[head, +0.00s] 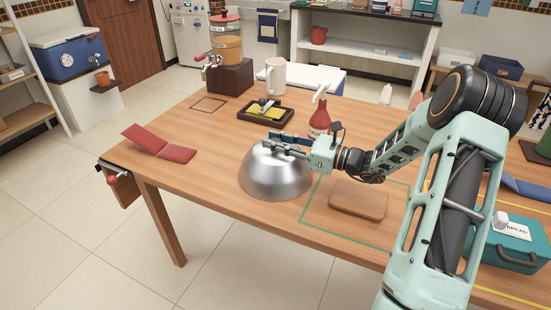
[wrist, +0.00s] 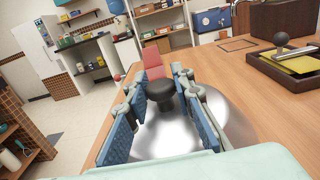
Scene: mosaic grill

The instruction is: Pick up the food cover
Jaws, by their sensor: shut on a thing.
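The food cover (head: 274,182) is a shiny silver metal dome with a black knob, near the middle of the wooden table. It looks to rest on the tabletop. My gripper (head: 277,145) is at the top of the dome and shut on its knob. In the wrist view, the black knob (wrist: 160,89) sits between the blue finger pads, and the dome (wrist: 232,122) shows below and to the right. In the head view the knob is mostly hidden by the fingers. What lies under the dome is hidden.
A red sauce bottle (head: 319,119) stands just behind my gripper. A dark tray (head: 245,121) and a white mug (head: 275,78) are farther back. A wooden board (head: 358,200) lies right of the dome inside a green outline.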

